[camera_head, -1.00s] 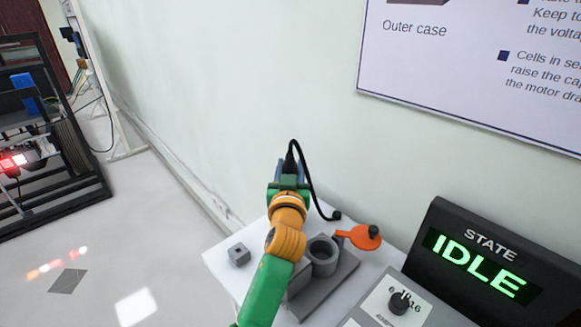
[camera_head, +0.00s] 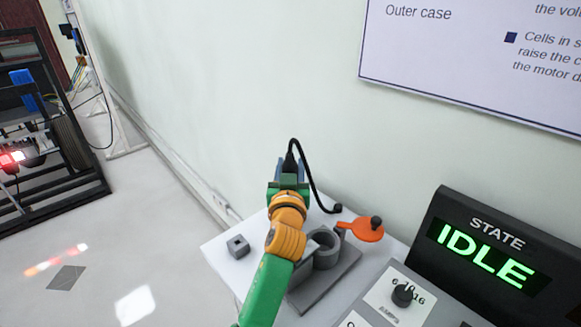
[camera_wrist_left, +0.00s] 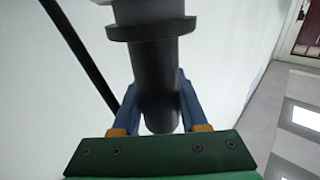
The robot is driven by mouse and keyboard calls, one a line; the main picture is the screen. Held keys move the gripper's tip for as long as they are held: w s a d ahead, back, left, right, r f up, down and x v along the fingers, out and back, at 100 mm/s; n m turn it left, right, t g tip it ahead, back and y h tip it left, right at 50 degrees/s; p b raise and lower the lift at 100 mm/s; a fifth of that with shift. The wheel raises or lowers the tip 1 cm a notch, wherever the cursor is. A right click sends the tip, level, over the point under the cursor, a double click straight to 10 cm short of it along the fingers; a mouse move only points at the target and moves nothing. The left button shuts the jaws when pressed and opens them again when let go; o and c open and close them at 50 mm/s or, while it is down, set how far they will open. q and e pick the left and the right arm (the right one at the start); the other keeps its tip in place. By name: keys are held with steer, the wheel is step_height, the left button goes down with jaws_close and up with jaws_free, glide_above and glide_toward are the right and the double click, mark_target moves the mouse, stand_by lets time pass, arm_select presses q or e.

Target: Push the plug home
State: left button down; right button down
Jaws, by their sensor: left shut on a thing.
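The black plug (camera_head: 290,162) is upright in my left gripper (camera_head: 289,172), above the back of the white table. A black cable (camera_head: 308,178) loops from its top down to the table. In the left wrist view the dark plug body with its wide collar (camera_wrist_left: 150,50) sits between the blue fingers of the gripper (camera_wrist_left: 160,105). A grey round socket (camera_head: 328,262) with an open top stands on a grey base plate, below and right of the gripper; my arm partly hides it. My right gripper is not in view.
A small grey block (camera_head: 238,246) with a hole sits on the table's left (camera_head: 222,253). A black console (camera_head: 490,252) reading IDLE and a panel with a dark knob (camera_head: 403,294) stand at right. The wall (camera_head: 230,120) is close behind the table.

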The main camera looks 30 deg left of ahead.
arm_select(q)
steer(key=shift+s+f, duration=0.1)
steer(key=shift+f, duration=0.15)
steer(key=shift+s+f+b, duration=0.15)
steer(key=shift+f+b, duration=0.25)
steer(key=shift+s+f, duration=0.15)
steer(key=shift+s, duration=0.05)
steer(key=shift+w+r+p, duration=0.1)
steer(key=shift+r+p, duration=0.4)
steer(key=shift+r, duration=0.1)
steer(key=shift+w+d+r+p, duration=0.1)
steer(key=shift+w+r+p, duration=0.3)
steer(key=shift+p, duration=0.1)
steer(key=shift+r, duration=0.2)
steer(key=shift+r, duration=0.1)
